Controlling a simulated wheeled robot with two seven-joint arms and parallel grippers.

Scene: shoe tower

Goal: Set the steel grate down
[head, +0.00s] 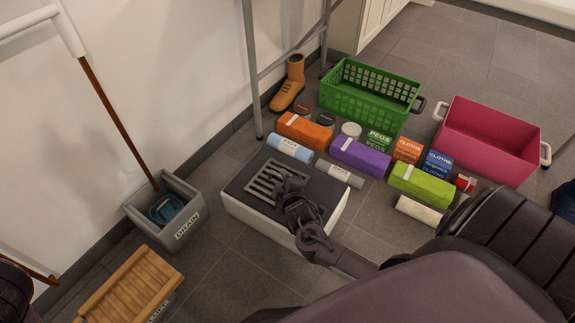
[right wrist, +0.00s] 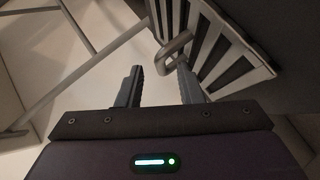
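The steel grate (head: 268,181), a slatted grey plate with a loop handle, appears to lie on the dark top of a low white-sided box (head: 262,215). My right gripper (head: 290,188) is just over its right end and hides part of it. The right wrist view shows the grate (right wrist: 228,55) close up. There the fingers of my right gripper (right wrist: 160,72) stand apart, with the loop handle (right wrist: 172,50) just beyond the tips, nearer the right finger. The fingers do not look closed on it. My left gripper is out of view.
A grey bin marked DRAIN (head: 172,222) and a wooden slatted crate (head: 132,287) stand at left. Rolled cloths and boxes, a green basket (head: 368,95), a pink crate (head: 490,140) and a boot (head: 290,82) lie behind. Metal legs (head: 252,70) rise by the wall.

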